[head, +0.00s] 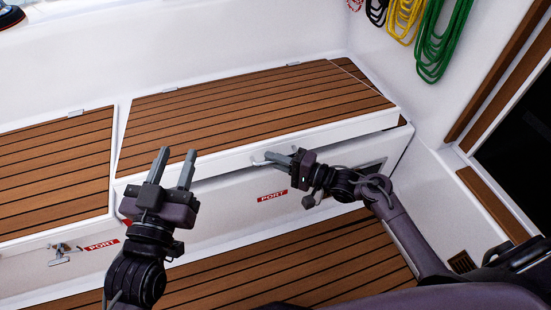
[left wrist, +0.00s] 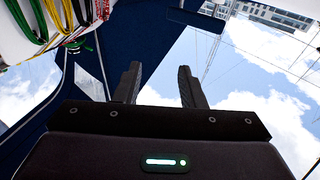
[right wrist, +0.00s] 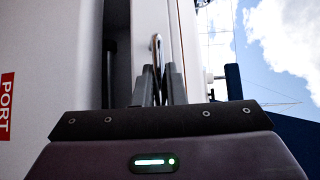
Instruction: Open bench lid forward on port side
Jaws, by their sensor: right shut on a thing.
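The teak-slatted bench lid (head: 250,102) with a white edge lies on the right-hand part of the port bench. It is slightly raised at its front, with a dark gap under the edge. My right gripper (head: 284,157) is at the lid's front edge, shut on its metal handle (head: 262,159). The handle loop (right wrist: 156,46) also shows between the fingers (right wrist: 160,88) in the right wrist view. My left gripper (head: 176,168) is open and empty, in front of the lid's left end, fingers pointing up. The left wrist view shows its fingers (left wrist: 157,86) apart against sky.
A second slatted lid (head: 55,170) lies shut at the left, with a latch (head: 60,254) below it. The white bench front (head: 235,200) bears a red PORT label (head: 272,196). Coiled ropes (head: 437,45) hang at upper right. The slatted floor (head: 300,265) is clear.

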